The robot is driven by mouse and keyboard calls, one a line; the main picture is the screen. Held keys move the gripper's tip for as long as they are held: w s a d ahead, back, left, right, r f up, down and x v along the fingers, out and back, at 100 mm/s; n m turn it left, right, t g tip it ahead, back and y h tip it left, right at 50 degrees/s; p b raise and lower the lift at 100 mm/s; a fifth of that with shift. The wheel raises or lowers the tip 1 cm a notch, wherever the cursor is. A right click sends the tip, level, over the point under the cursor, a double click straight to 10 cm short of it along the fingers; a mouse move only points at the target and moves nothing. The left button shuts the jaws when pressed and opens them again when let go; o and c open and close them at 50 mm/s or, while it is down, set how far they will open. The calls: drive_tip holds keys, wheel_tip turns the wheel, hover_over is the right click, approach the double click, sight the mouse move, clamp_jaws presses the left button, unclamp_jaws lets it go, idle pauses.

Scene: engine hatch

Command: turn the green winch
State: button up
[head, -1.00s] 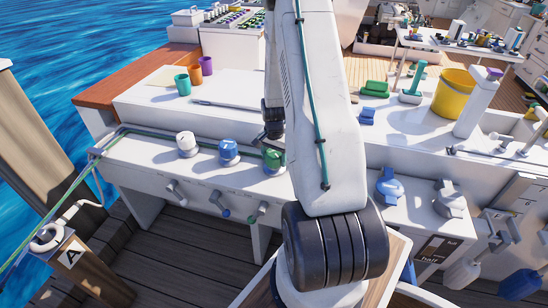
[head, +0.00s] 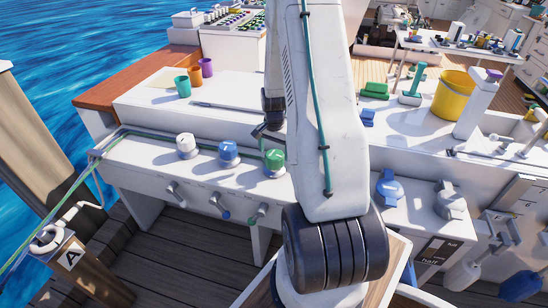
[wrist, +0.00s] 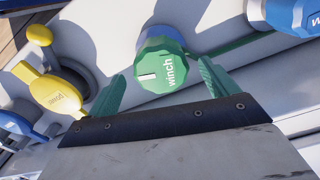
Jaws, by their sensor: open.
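The green winch (head: 274,160) is the rightmost of three round knobs on the white console, just left of my arm in the head view. In the wrist view, the green winch (wrist: 163,68) shows its green top with a white mark and the word "winch". My gripper (wrist: 160,72) is open, with one green finger on each side of the winch in that view. I cannot tell whether the fingers are level with the knob or touch it. In the head view the gripper is largely hidden behind my arm.
A blue knob (head: 228,152) and a white knob (head: 186,146) stand left of the green winch. In the wrist view, a yellow handle (wrist: 60,92) is at left and the blue knob (wrist: 296,15) at upper right. A green line runs past the knobs.

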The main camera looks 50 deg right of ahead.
sight(274, 155)
drive_tip(key=shift+r, duration=1.75)
